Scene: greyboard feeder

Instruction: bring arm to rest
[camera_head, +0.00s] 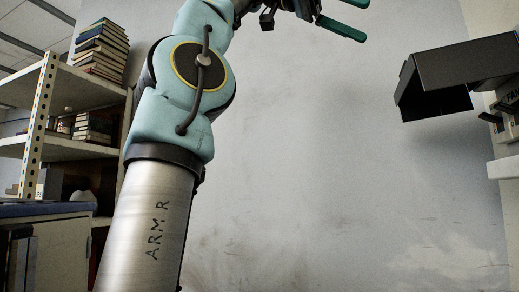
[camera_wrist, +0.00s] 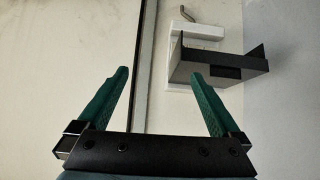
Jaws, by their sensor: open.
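My gripper (camera_wrist: 160,88) shows in the wrist view with its two green fingers spread wide apart and nothing between them. In the head view my gripper (camera_head: 354,20) is at the top edge, partly cut off, with green fingertips pointing right. My arm is raised and stands left of the middle of the head view. The gripper is in open air, apart from the wall and from the dark box-shaped feeder on the right.
The dark feeder (camera_head: 455,75) is mounted at the right; it also shows in the wrist view (camera_wrist: 222,68). A shelf (camera_head: 75,85) with stacked books (camera_head: 101,48) stands at the left. The space before the grey wall (camera_head: 320,170) is clear.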

